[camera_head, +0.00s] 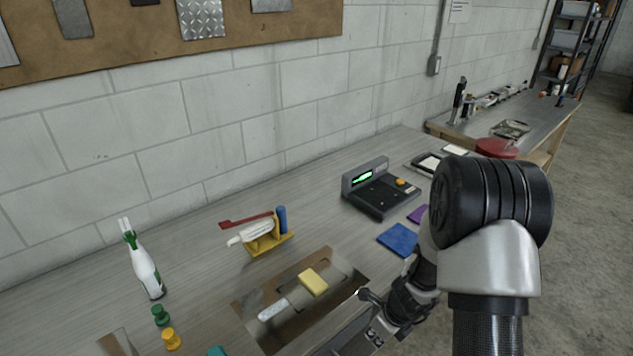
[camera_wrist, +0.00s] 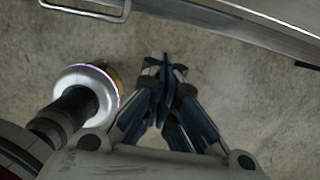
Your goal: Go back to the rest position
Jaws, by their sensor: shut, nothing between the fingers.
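My gripper (camera_wrist: 165,62) is shut and empty in the wrist view, with its fingertips together above bare concrete floor. In the head view my gripper (camera_head: 366,296) shows at the front edge of the workbench (camera_head: 190,225), low in the picture. My arm rises at the right and hides part of the bench's right side. A pale metal edge, which looks like the bench's side, crosses the top of the wrist view.
On the bench are a white bottle (camera_head: 145,268), a yellow holder (camera_head: 268,243) with tools, a black device (camera_head: 380,193) with a green display, a blue pad (camera_head: 398,239) and a yellow block (camera_head: 313,281). A red round object (camera_head: 497,148) is behind my arm. Open floor (camera_head: 590,150) lies right.

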